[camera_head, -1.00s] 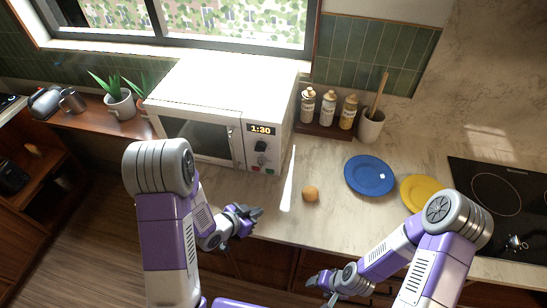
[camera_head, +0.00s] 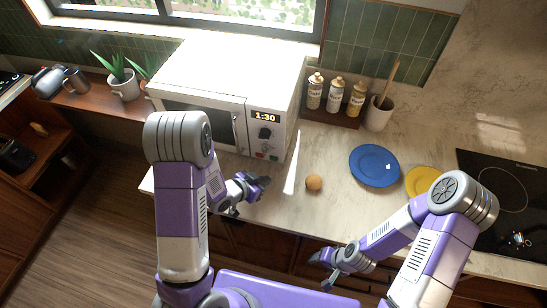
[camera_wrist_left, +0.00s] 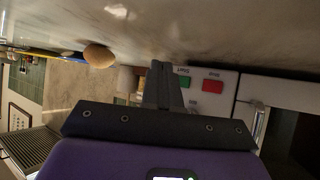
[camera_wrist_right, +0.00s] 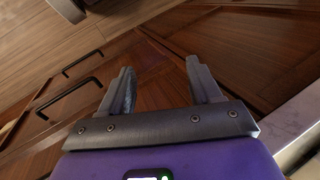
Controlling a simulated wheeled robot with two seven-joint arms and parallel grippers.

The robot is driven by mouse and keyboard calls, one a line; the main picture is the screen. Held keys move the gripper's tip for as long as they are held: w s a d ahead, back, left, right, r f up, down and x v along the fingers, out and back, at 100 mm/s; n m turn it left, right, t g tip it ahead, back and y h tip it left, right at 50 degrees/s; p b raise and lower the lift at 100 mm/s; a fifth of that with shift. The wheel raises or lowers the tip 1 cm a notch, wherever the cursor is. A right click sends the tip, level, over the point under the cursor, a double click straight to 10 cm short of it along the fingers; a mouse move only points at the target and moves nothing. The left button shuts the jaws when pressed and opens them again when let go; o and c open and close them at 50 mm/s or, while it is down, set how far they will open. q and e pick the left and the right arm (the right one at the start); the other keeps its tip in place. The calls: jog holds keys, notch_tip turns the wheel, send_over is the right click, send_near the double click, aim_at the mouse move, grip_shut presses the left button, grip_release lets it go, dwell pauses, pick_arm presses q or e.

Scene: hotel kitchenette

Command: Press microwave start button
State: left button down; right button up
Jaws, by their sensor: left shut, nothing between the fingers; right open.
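The white microwave (camera_head: 235,70) stands on the counter below the window, its display reading 1:30. A dark knob (camera_head: 265,133) is below the display, with small red and green buttons at the panel's bottom. In the left wrist view, upside down, the green start button (camera_wrist_left: 184,82) sits beside a red button (camera_wrist_left: 212,86). My left gripper (camera_head: 264,183) is shut and empty, in front of and below the panel; its fingers (camera_wrist_left: 158,72) appear just beside the green button. I cannot tell whether they touch. My right gripper (camera_head: 323,270) is open and empty, low before the cabinets.
A round brown item (camera_head: 314,183) lies on the counter right of my left gripper. A blue plate (camera_head: 375,165) and yellow plate (camera_head: 420,181) are farther right, near the cooktop (camera_head: 505,190). Several bottles and a utensil crock (camera_head: 379,114) stand behind.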

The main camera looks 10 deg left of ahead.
aim_at(274, 158)
pick_arm(q)
jog(key=w, duration=0.4)
jog(key=shift+w+d, duration=0.1)
jog(key=shift+w, duration=0.75)
dwell(1.3)
jog(key=shift+w, duration=0.4)
